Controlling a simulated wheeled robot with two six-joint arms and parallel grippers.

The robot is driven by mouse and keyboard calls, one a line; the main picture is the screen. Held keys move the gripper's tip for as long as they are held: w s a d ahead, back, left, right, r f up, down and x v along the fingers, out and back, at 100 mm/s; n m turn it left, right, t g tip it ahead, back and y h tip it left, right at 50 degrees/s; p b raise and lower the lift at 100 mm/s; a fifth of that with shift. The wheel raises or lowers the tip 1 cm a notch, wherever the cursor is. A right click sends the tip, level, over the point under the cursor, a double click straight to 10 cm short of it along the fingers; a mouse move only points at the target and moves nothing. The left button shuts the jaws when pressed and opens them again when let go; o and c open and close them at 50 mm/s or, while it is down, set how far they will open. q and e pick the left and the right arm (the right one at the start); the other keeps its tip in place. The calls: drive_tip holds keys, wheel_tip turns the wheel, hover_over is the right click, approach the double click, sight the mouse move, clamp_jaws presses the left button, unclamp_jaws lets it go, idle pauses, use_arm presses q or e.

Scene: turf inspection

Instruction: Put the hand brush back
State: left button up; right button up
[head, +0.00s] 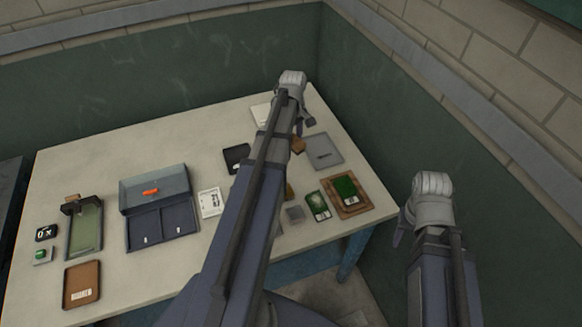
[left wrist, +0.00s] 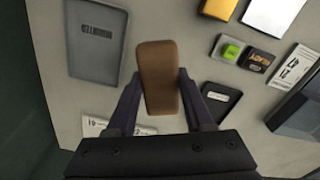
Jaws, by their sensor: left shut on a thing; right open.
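My left gripper (head: 303,122) is shut on a brown block, the hand brush (left wrist: 158,65), in the left wrist view. Both fingers press its long sides. In the head view a brown bit of the brush (head: 298,146) shows just right of my left forearm, which hides the rest. The brush appears over the back right of the table, between a grey tray (head: 326,158) with a dark label and a black tray (head: 233,154). I cannot tell its height above the table. My right gripper (head: 425,200) is open and empty, off the table's right side.
The table (head: 120,165) also bears a blue compartment box (head: 157,184), a white number card (head: 209,203), a wooden tray (head: 367,206) with a green block, a brown tray (head: 82,273) and a green tray (head: 85,240). Green walls (head: 170,80) close the back and right.

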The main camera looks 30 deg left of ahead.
use_arm(q)
drive_tip(key=shift+s+a, duration=0.15)
drive_tip(key=shift+a, duration=0.25)
drive_tip(key=b, duration=0.6)
hover_over(290, 166)
wheel_tip(290, 166, down, 6)
drive_tip(key=shift+f, duration=0.2)
drive_tip(key=shift+f+b, duration=0.1)
drive_tip(key=shift+b, duration=0.2)
wheel_tip(290, 166, down, 4)
drive_tip(key=b, duration=0.3)
drive_tip(key=shift+r, duration=0.25)
drive_tip(key=shift+f+b, duration=0.15)
drive_tip(key=shift+b, duration=0.25)
drive_tip(key=o, duration=1.2)
